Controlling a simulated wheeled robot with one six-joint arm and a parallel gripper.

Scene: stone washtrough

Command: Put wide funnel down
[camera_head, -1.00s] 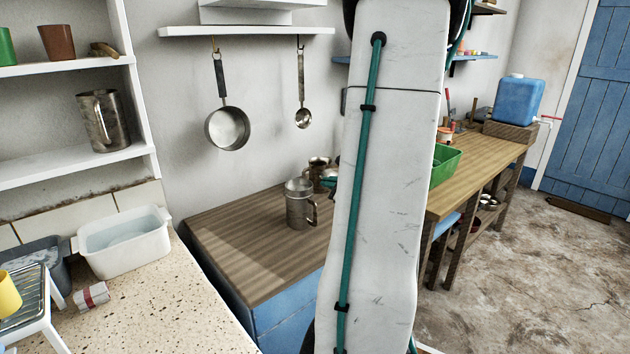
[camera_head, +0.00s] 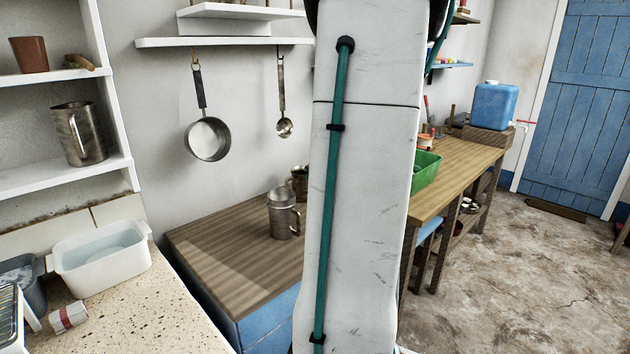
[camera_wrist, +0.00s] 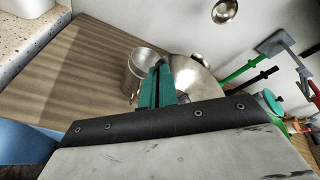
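In the wrist view my gripper (camera_wrist: 160,72) has its green fingers close together at the edge of a shiny metal wide funnel (camera_wrist: 197,76). It appears shut on the funnel's rim, over the brown wooden worktop. A steel mug (camera_wrist: 143,62) stands just left of the funnel in that view; I cannot tell whether they touch. In the head view the mug (camera_head: 283,214) stands upright on the worktop (camera_head: 225,250). A darker metal piece (camera_head: 300,180), perhaps the funnel, shows behind it. My white arm hides the gripper there.
A saucepan (camera_head: 208,139) and a ladle (camera_head: 285,127) hang on the wall behind. A white basin (camera_head: 100,262) stands on the speckled counter at left. A green crate (camera_head: 426,170) is on the long bench at right. The worktop's front left is clear.

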